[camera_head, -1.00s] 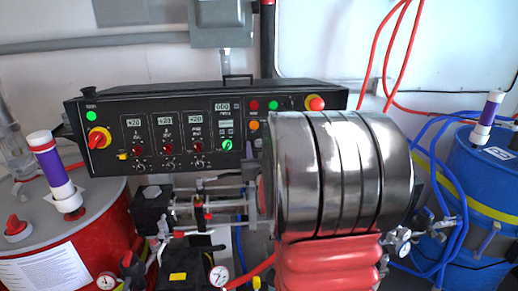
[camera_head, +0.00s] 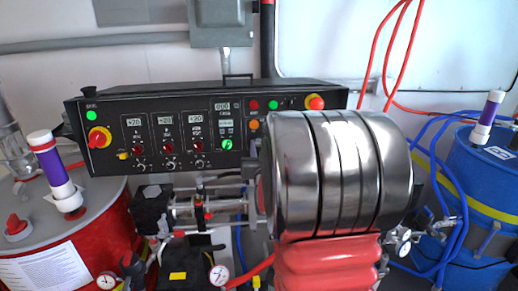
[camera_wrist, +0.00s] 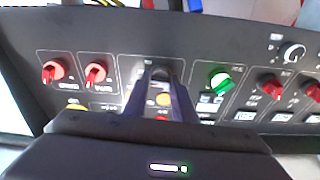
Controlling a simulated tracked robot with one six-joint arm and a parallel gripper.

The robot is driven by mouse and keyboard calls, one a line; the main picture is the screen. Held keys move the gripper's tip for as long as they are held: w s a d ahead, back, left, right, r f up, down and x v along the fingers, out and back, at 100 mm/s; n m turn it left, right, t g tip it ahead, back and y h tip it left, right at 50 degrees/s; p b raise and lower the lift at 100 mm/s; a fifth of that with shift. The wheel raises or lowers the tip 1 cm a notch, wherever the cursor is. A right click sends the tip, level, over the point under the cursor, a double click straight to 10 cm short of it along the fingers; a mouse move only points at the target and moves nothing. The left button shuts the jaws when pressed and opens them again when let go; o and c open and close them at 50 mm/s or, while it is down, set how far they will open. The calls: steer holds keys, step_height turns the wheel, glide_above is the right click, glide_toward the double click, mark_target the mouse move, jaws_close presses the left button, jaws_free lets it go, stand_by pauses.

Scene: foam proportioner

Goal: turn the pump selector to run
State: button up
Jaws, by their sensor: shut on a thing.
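The control panel (camera_head: 110,165) stands upright against the wall in the head view, and its face (camera_wrist: 120,60) fills most of the wrist view, upside down. My gripper (camera_wrist: 162,76) reaches to the panel section between two red knobs and a green knob. Its dark fingers are closed on a dark selector knob, which they mostly hide. I take this to be the pump selector; its pointer and label are not readable. A yellow lamp (camera_wrist: 163,100) and a red lamp show between the fingers. In the head view my arm hides the grip.
The green knob (camera_wrist: 220,82) is close beside my fingers, with red knobs (camera_wrist: 95,73) on the other side. A red drum (camera_head: 95,240) stands left and a blue drum (camera_head: 475,185) right. Red hoses (camera_head: 395,45) and blue hoses (camera_head: 458,200) hang at the right.

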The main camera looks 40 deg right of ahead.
steer(key=m, duration=0.2)
steer(key=m+g, duration=0.1)
steer(key=m, duration=0.2)
steer(key=shift+w+a+r+h, duration=0.1)
steer(key=shift+w+a+h, duration=0.1)
steer(key=shift+h, duration=0.2)
steer(key=shift+m+g, duration=0.3)
steer(key=shift+m, duration=1.9)
steer(key=o, duration=1)
steer(key=shift+o, duration=0.2)
steer(key=shift+s, duration=0.1)
